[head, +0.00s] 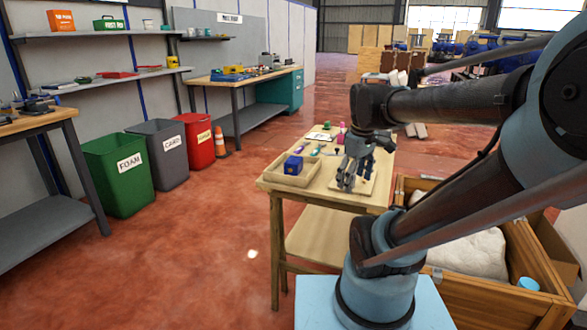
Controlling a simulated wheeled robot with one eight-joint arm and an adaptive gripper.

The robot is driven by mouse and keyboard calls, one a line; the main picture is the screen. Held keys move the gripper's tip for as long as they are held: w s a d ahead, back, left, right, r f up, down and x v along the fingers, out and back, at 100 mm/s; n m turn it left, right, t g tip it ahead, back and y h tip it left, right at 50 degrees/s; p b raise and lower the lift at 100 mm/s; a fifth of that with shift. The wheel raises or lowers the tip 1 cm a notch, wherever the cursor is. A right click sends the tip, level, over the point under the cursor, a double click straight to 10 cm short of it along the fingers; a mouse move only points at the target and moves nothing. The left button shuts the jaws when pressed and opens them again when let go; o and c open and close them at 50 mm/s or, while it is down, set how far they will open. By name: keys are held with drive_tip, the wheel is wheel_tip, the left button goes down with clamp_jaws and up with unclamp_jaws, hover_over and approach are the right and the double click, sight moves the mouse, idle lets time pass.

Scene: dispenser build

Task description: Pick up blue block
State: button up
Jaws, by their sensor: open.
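A blue block (293,165) sits in a shallow wooden tray (272,180) at the left front of the small wooden table (330,192). My gripper (347,186) is over the right part of the same table, fingers pointing down, open. It is to the right of the blue block and apart from it. Something dark blue shows just behind the fingers, partly hidden by them, and I cannot tell what it is. A light board (372,190) lies under my gripper.
Small items, among them a pink one (341,128), lie at the table's back. A wooden crate (490,297) with a white sack (465,250) stands at right. Green (118,180), grey (160,155) and red (195,140) bins line the left wall. The floor left of the table is clear.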

drive_tip(key=w+a+r+n, duration=0.4)
drive_tip(key=w+r+n, duration=0.2)
drive_tip(key=w+n, duration=0.1)
wheel_tip(320, 180, up, 5)
drive_tip(key=n+g, duration=0.2)
drive_tip(key=n, duration=1.5)
hover_over(294, 160)
drive_tip(key=f, duration=1.6)
drive_tip(key=shift+w+f, duration=0.2)
drive_tip(key=shift+f, duration=0.15)
clamp_jaws()
